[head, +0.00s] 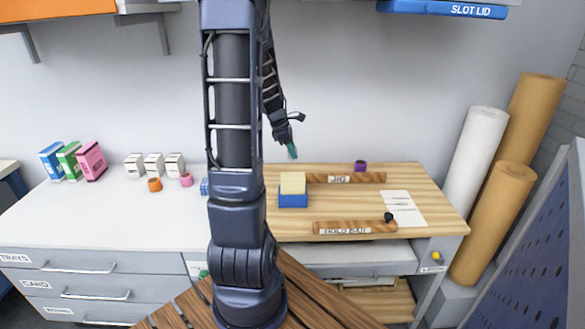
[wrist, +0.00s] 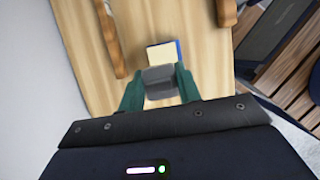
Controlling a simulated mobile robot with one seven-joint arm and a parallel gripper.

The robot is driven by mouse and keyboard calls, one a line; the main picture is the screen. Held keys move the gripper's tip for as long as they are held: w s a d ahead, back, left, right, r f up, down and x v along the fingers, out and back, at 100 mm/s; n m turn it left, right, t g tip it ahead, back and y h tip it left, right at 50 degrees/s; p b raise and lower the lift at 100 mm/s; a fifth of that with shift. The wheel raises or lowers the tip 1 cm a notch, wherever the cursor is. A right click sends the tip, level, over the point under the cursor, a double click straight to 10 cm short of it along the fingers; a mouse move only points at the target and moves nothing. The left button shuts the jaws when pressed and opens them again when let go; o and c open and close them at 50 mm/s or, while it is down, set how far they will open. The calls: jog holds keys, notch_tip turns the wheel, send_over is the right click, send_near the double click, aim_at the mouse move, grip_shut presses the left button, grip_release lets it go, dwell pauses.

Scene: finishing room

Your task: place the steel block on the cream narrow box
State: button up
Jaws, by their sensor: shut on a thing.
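My gripper (head: 292,152) hangs above the wooden worktop in the head view. In the wrist view my gripper (wrist: 159,84) has its two green fingers shut on a grey steel block (wrist: 158,78). The cream narrow box (head: 293,182) lies on top of a blue box (head: 293,201) on the worktop. In the wrist view the cream box (wrist: 160,53) shows just beyond the held block, with a blue edge beside it. The block covers part of the cream box in that view. The block is too small to make out in the head view.
Two wooden bars, one behind (head: 347,178) and one in front (head: 354,227), lie near the boxes. A purple ring (head: 360,166), a paper sheet (head: 402,208) and a black knob (head: 389,217) are to the right. Small cartons (head: 154,165) stand on the white counter at left.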

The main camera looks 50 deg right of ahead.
jog(key=shift+f, duration=3.75)
jog(key=shift+f, duration=0.2)
jog(key=o, duration=1.1)
jog(key=v, duration=1.2)
jog(key=shift+r, duration=0.2)
